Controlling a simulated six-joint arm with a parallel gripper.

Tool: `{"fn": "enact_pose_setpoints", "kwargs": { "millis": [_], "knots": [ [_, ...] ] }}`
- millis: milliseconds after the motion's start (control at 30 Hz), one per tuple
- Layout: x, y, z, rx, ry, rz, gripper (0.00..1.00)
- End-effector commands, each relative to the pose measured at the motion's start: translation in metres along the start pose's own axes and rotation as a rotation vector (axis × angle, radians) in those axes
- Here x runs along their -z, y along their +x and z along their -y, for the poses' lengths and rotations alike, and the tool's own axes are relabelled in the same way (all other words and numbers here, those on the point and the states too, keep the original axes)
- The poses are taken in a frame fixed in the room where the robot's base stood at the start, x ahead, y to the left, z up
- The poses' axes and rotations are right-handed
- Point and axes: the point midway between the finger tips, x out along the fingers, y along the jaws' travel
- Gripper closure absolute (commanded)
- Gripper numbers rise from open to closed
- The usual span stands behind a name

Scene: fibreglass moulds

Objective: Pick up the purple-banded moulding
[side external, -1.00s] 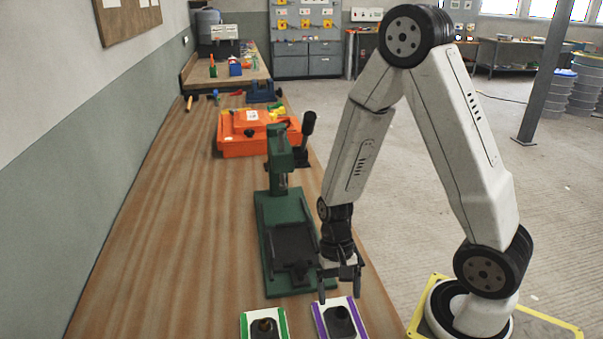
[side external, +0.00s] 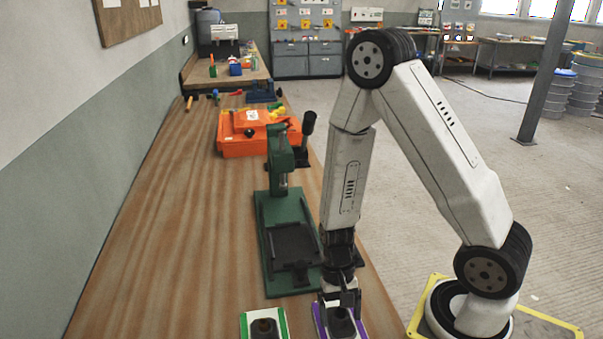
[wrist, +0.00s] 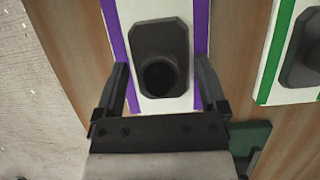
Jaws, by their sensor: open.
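The purple-banded moulding (wrist: 148,14) is a white plate with purple strips along two sides and a dark raised block with a round hole. It lies on the bench under my gripper (wrist: 163,72), which is open. In the wrist view the two fingers lie along either side of the plate, close to the purple bands; I cannot tell whether they touch it. In the side external view the moulding (side external: 343,330) is partly hidden by my gripper (side external: 338,308).
A green-banded moulding (side external: 264,328) lies just to the left, and it also shows in the wrist view (wrist: 288,62). A green press (side external: 284,225) stands right behind. An orange case (side external: 240,146) sits farther back. The bench's left part is clear.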

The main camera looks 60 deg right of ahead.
Motion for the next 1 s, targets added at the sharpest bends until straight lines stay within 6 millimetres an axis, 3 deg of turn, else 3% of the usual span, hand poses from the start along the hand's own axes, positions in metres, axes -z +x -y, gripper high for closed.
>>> {"fn": "enact_pose_setpoints", "kwargs": {
  "millis": [300, 600, 1000],
  "knots": [
    [0.0, -0.0002, 0.0, 0.0, 0.0, 0.0, 0.08],
    [0.0001, -0.0002, 0.0, 0.0, 0.0, 0.0, 1.0],
    [0.0, 0.0006, -0.0002, -0.001, 0.001, 0.0, 1.0]
  ]
}}
